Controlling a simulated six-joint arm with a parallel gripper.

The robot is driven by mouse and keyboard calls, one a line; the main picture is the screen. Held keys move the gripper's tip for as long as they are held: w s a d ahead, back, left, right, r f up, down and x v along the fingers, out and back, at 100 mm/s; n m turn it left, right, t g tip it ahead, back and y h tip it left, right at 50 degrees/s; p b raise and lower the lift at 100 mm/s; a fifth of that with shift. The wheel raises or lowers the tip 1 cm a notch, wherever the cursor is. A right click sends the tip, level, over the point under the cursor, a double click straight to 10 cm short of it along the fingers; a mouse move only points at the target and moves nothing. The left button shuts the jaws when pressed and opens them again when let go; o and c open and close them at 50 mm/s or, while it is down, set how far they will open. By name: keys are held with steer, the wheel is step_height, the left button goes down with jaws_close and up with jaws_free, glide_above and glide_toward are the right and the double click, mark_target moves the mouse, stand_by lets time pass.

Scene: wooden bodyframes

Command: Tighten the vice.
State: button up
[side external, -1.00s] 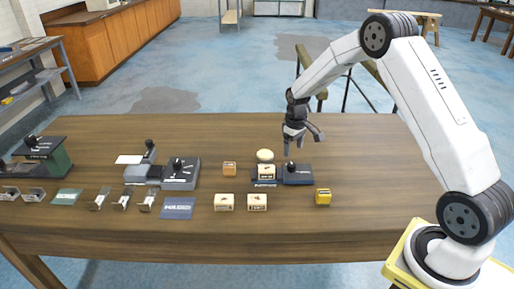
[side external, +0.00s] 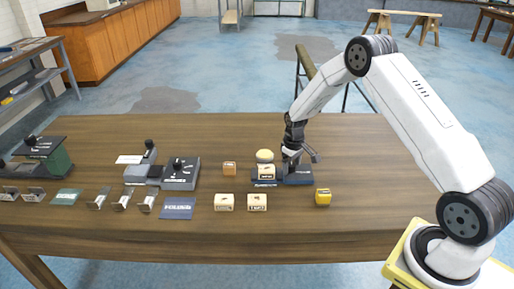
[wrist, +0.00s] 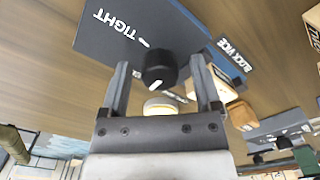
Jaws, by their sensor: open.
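The block vice (side external: 298,179) is a dark blue unit on the table, labelled "BLOCK VICE" and "TIGHT" with an arrow in the wrist view (wrist: 115,38). Its black round knob (wrist: 157,65) has a white pointer mark. A pale wooden block (side external: 266,173) sits at the vice's left side; it shows partly behind a finger in the wrist view (wrist: 208,88). My gripper (side external: 298,160) is over the vice, pointing down. In the wrist view its open fingers (wrist: 158,62) stand on either side of the knob; I cannot tell whether they touch it.
A cream round piece (side external: 265,155) lies just behind the wooden block. An orange block (side external: 229,168), two pale blocks (side external: 257,202) and a yellow block (side external: 323,197) lie around. Another dark fixture (side external: 181,174) stands left.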

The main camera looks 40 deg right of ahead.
jaws_close()
steer(key=shift+m, duration=0.5)
steer(key=m, duration=1.8)
steer(key=shift+m, duration=0.4)
stand_by(0.3)
